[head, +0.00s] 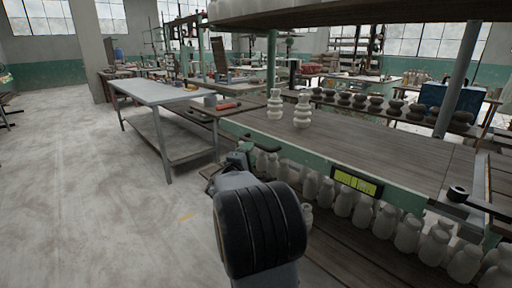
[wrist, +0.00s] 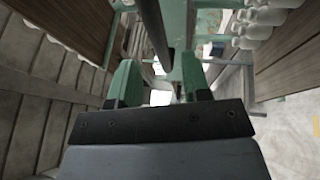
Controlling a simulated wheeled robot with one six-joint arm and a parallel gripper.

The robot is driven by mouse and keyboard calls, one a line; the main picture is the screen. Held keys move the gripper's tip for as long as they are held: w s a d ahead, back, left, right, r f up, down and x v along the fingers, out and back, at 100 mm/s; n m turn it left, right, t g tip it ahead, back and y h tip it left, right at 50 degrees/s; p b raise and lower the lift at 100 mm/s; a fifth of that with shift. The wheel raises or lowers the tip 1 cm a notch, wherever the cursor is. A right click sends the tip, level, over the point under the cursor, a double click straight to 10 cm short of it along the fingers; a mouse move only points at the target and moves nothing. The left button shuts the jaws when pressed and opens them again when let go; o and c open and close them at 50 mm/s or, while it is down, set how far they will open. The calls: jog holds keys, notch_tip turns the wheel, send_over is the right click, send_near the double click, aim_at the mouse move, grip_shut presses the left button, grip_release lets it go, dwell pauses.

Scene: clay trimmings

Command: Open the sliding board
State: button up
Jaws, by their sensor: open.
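A long brown wooden board (head: 370,150) lies on the green-framed bench in the head view. A seam crosses it near its right end. A dark round-ended handle (head: 460,193) with a bar lies at that right end; I cannot tell whether it belongs to the sliding board. My gripper (head: 243,156) is by the bench's near left end, well apart from that handle. In the wrist view, my gripper (wrist: 158,80) has its two green fingers spread, with nothing held between them. A dark bar (wrist: 153,38) runs ahead of the fingers; its contact with them is unclear.
Two stacks of white pots (head: 302,110) stand on the bench. Several pale jars (head: 362,212) crowd the shelf beneath it. A green-yellow display (head: 357,183) sits on the bench front. A grey table (head: 160,92) stands at left. The floor at left (head: 80,190) is clear.

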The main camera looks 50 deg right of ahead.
jog(key=shift+x, duration=2.9)
grip_shut()
